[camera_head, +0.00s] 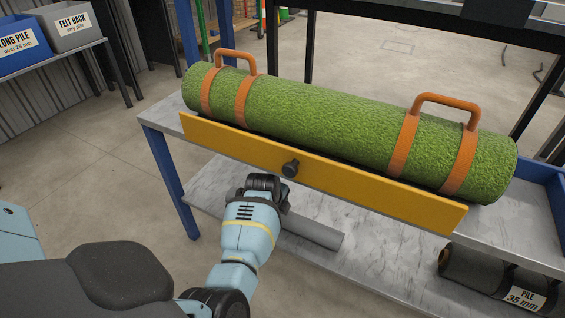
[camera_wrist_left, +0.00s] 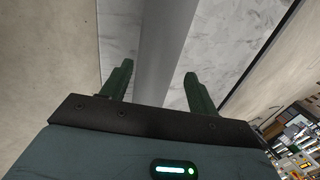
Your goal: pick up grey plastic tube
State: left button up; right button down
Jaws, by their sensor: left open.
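My left gripper (camera_wrist_left: 157,78) is open. In the left wrist view its two fingers stand on either side of the tube (camera_wrist_left: 160,45), which runs between them. I cannot tell how far the fingertips are from the tube. In the head view my left wrist hides the fingers. My right gripper is not in view.
Above the shelf, a green turf roll (camera_head: 325,125) with orange straps lies behind a yellow board (camera_head: 325,172) with a black knob (camera_head: 290,168). A dark roll (camera_head: 490,272) with a label lies at the lower right. Blue bench leg (camera_head: 170,180) stands left.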

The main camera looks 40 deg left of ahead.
aim_at(282, 217)
pick_arm(q)
jog(key=x, duration=0.1)
jog(key=b+x, duration=0.1)
jog(key=x, duration=0.1)
jog(key=shift+s+d+f, duration=0.1)
jog(key=shift+s+f, duration=0.05)
jog(key=shift+f, duration=0.15)
jog(key=shift+w+f+b, duration=0.35)
jog(key=shift+f+b, duration=0.15)
jog(key=shift+b, duration=0.15)
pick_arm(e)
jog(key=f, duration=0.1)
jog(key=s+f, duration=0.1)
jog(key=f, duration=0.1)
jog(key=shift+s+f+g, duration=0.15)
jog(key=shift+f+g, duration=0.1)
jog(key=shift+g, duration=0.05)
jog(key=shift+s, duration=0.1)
pick_arm(q)
jog(key=shift+c, duration=0.8)
jog(key=shift+r, duration=0.1)
jog(key=c, duration=0.6)
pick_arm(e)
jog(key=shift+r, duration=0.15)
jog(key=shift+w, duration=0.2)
